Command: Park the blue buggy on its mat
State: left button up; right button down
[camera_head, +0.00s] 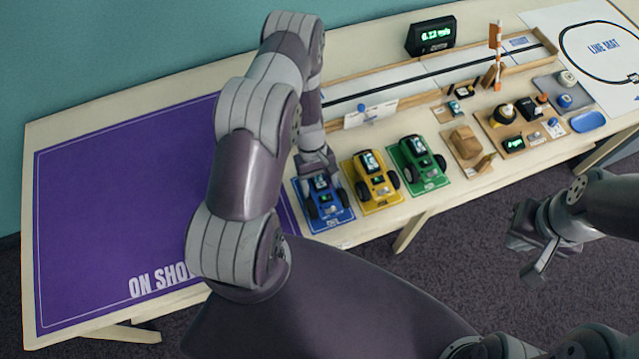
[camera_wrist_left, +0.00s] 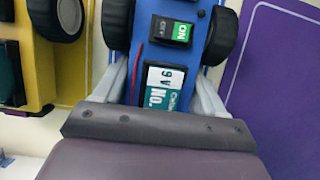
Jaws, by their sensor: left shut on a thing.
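The blue buggy (camera_head: 325,197) is over the blue mat (camera_head: 342,223) at the left end of the row of buggies in the head view. My left gripper (camera_head: 318,165) reaches down onto its rear part. In the left wrist view, the gripper's fingers (camera_wrist_left: 165,95) are on both sides of the blue buggy's body (camera_wrist_left: 180,60), shut on it. Its switch reads ON, and a 9 V battery label shows. I cannot tell whether its wheels touch the mat. My right gripper (camera_head: 533,252) hangs over the floor in front of the table, apart from everything; its opening is unclear.
A yellow buggy (camera_head: 371,180) and a green buggy (camera_head: 415,162) stand close on the right on their own mats. A large purple mat (camera_head: 120,190) lies empty on the left. A track with a wooden rail (camera_head: 400,73) runs behind. Trays with small parts are further right.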

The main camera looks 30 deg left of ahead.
pick_arm(q)
jog(key=o, duration=1)
jog(key=shift+o, duration=0.2)
jog(key=b+v, duration=0.1)
jog(key=v, duration=1.1)
jog(key=shift+r+b, duration=0.35)
jog(key=shift+b, duration=0.05)
jog(key=s+d+r+m+t+y, duration=0.1)
jog(key=s+d+r+m+t, duration=0.1)
jog(key=r, duration=0.6)
jog(key=s+d+r+m+t+y, duration=0.2)
jog(key=s+d+r+m, duration=0.3)
jog(key=r+m, duration=0.3)
jog(key=shift+s+d, duration=0.35)
jog(key=shift+s, duration=0.35)
